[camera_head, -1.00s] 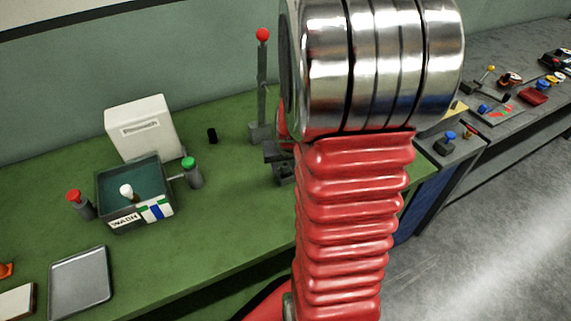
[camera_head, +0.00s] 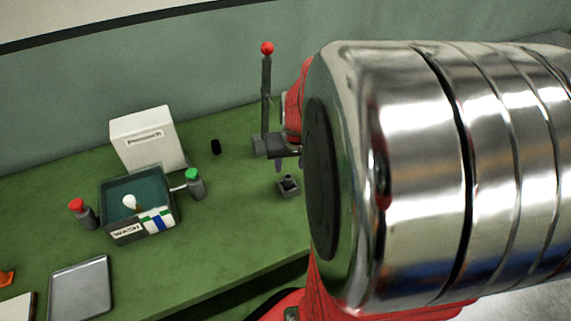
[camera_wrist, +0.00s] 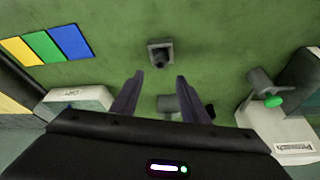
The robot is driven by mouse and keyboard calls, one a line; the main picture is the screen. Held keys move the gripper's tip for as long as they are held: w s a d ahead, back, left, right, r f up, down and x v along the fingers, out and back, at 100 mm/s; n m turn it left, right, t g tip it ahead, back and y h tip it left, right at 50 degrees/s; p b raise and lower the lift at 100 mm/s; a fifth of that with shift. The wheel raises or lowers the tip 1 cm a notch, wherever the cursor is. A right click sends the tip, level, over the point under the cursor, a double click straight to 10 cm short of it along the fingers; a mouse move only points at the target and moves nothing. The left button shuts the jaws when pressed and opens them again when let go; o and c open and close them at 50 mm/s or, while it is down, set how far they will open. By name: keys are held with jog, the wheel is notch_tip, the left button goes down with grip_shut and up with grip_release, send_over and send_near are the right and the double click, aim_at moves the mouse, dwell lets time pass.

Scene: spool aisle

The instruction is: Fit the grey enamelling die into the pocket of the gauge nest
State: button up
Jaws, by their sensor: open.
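The gauge nest (camera_head: 287,191) is a small grey square block on the green bench, in front of the post with the red ball. The grey enamelling die (camera_head: 289,180) appears as a small dark grey piece standing upright in the middle of the nest. In the wrist view the nest (camera_wrist: 151,46) surrounds the die (camera_wrist: 160,57); I cannot tell how deep it sits. My gripper (camera_head: 279,166) is above the nest, apart from it. In the wrist view my gripper (camera_wrist: 159,78) is open, with nothing between its fingers.
The post (camera_head: 266,95) with a red ball rises behind the nest. Bench in front of the nest is clear.

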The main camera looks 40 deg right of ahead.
jog(key=shift+v, duration=1.75)
jog(key=s+a+r+n, duration=0.2)
jog(key=a, duration=0.6)
jog(key=s+a+r+n+t+y, duration=0.1)
jog(key=s+a+r+n, duration=0.1)
jog(key=a, duration=0.6)
jog(key=s+a+r+n+y, duration=0.1)
jog(key=a+r, duration=0.3)
jog(key=a, duration=0.4)
jog(key=shift+s+a+n+t, duration=0.4)
jog(key=shift+s+n, duration=0.3)
